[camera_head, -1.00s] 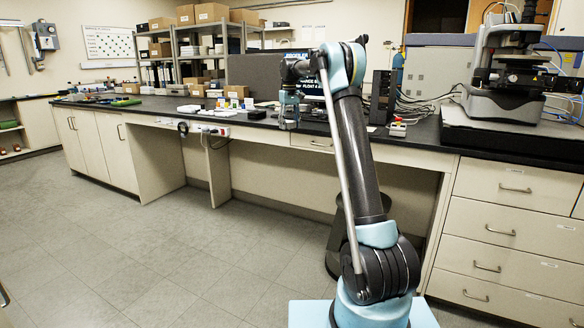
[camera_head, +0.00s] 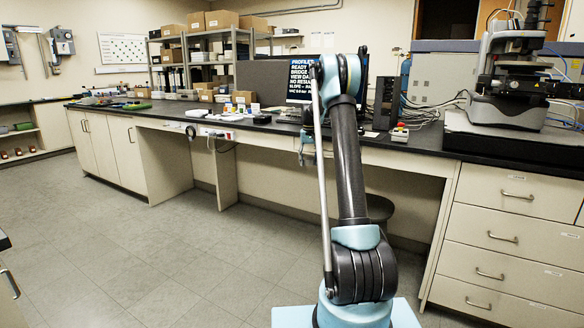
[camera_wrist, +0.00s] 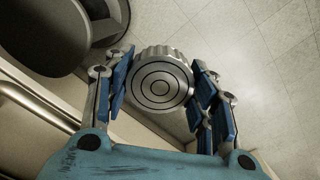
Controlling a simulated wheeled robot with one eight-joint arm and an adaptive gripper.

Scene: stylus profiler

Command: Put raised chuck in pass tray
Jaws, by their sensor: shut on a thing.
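My gripper (camera_wrist: 162,95) is shut on the chuck (camera_wrist: 160,80), a round silver metal disc with a knurled rim and concentric rings on its face. The blue finger pads press on its left and right sides in the wrist view. The floor, a drawer handle and the cabinet front show beyond it. In the head view my gripper (camera_head: 306,150) hangs in front of the bench edge, small and partly hidden by my arm; the chuck cannot be made out there. The pass tray cannot be told apart among the small things on the bench; a green tray-like thing (camera_head: 137,105) lies at the far left.
The black bench top (camera_head: 420,146) runs along the wall, with a monitor (camera_head: 300,80), small bottles and boxes on it. The profiler (camera_head: 508,85) stands at the right. A dark round stool (camera_wrist: 65,30) is near my gripper. The floor at left is clear.

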